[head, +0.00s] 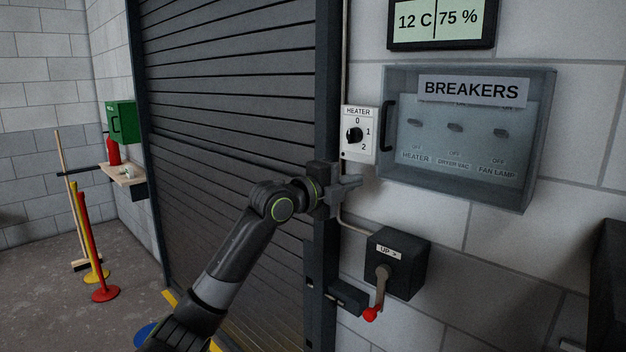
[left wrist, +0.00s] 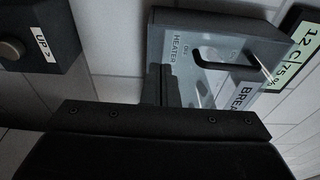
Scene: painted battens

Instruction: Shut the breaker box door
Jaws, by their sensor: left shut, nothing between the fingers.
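My left gripper (head: 352,186) is shut and empty, just left of and below the box's lower left corner. Its fingers (left wrist: 160,85) overlap the box in the wrist view. My right gripper is not in view.
A heater dial (head: 354,135) is on the wall left of the box, above my gripper. A black lever switch (head: 398,262) with a red-tipped lever sits below. A roller shutter (head: 235,100) stands left; a display (head: 441,22) hangs above the box.

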